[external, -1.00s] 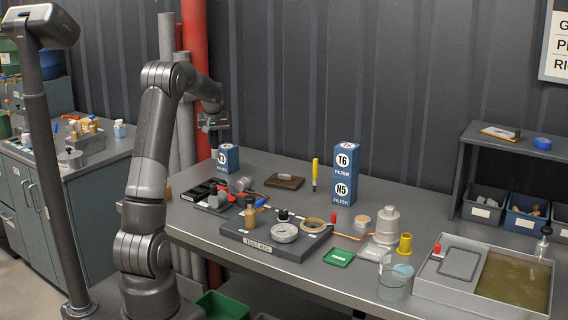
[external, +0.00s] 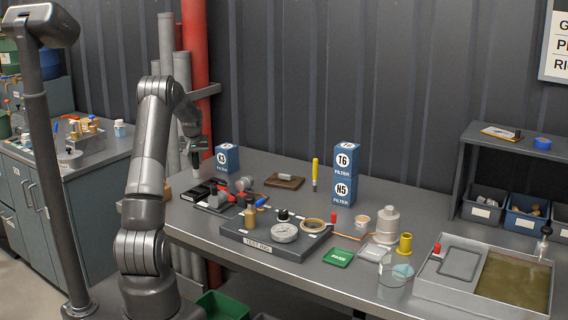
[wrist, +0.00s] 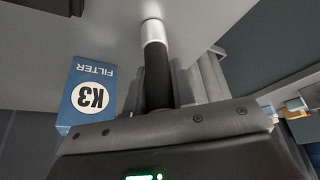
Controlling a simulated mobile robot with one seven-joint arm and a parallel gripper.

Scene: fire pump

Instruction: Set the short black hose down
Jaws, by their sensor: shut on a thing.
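My gripper is shut on the hose. Its fingertips are mostly hidden in the wrist view. I cannot tell whether the hose's lower end touches the bench.
A blue K3 filter box (external: 227,158) stands close to the right of the hose. A black tray with parts (external: 214,196) lies in front. Grey and red pipes (external: 194,60) rise behind. The bench's left edge is near.

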